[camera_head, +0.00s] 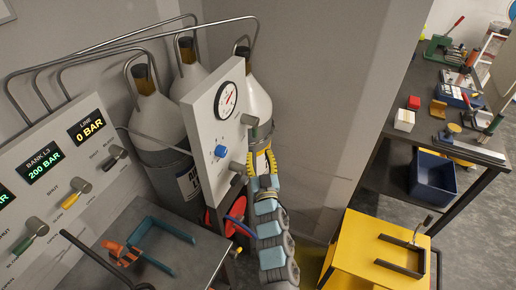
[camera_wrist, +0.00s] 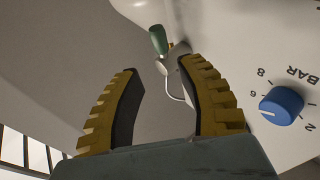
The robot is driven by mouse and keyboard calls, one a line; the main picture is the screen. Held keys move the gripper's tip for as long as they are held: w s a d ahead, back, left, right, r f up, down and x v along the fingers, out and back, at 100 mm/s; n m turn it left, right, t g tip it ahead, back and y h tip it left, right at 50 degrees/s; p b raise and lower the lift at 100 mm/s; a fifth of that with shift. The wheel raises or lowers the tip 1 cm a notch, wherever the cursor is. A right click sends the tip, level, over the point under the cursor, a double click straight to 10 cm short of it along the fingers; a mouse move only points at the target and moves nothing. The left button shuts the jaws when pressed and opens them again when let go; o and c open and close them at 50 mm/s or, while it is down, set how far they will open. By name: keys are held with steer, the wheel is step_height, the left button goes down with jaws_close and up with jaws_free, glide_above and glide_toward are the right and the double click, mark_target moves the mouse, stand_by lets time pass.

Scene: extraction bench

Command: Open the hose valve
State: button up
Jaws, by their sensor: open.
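Gas cylinders (camera_head: 150,108) with bent pipes stand behind the panel. A left console (camera_head: 60,165) shows "LINE 0 BAR" and "BANK L3 200 BAR" above several valve levers. A yellow cabinet (camera_head: 355,260) stands at lower right, and a cluttered bench (camera_head: 440,125) lies beyond.

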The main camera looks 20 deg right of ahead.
steer(key=shift+v, duration=0.95)
steer(key=shift+f, duration=0.1)
